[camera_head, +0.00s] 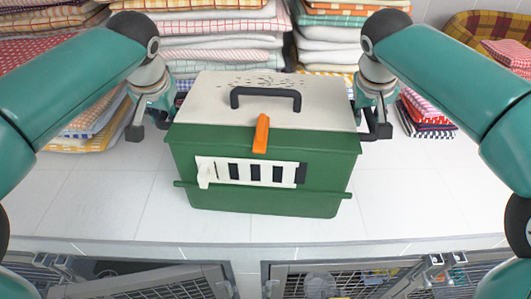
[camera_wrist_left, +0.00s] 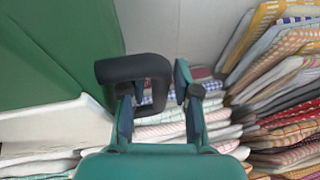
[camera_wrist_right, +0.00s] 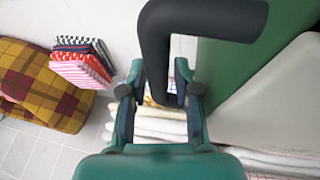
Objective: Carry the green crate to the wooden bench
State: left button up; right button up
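The green crate (camera_head: 265,201) stands upright on a white tiled counter, its side wall showing in the left wrist view (camera_wrist_left: 50,50) and right wrist view (camera_wrist_right: 228,70). It has a cream lid with a black top handle, an orange latch and a white barred front. My left gripper (camera_head: 152,124) is open at the crate's left side, with the black side handle (camera_wrist_left: 130,66) reaching between its fingers. My right gripper (camera_head: 375,124) is at the right side; its fingers stand apart on either side of the other black handle (camera_wrist_right: 158,50). I see no wooden bench.
Stacks of folded towels (camera_head: 215,40) stand close behind the crate, with more at left and right. A plaid basket (camera_head: 490,28) is at the back right. The white counter (camera_head: 110,205) is clear beside the crate. Wire-doored kennels (camera_head: 150,283) lie below its front edge.

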pick_arm(q)
grip_shut()
pick_arm(e)
grip_shut()
pick_arm(q)
jog(key=shift+w+r, duration=0.1)
jog(key=shift+r, duration=0.1)
pick_arm(e)
jog(key=shift+w+r, duration=0.1)
jog(key=shift+r, duration=0.1)
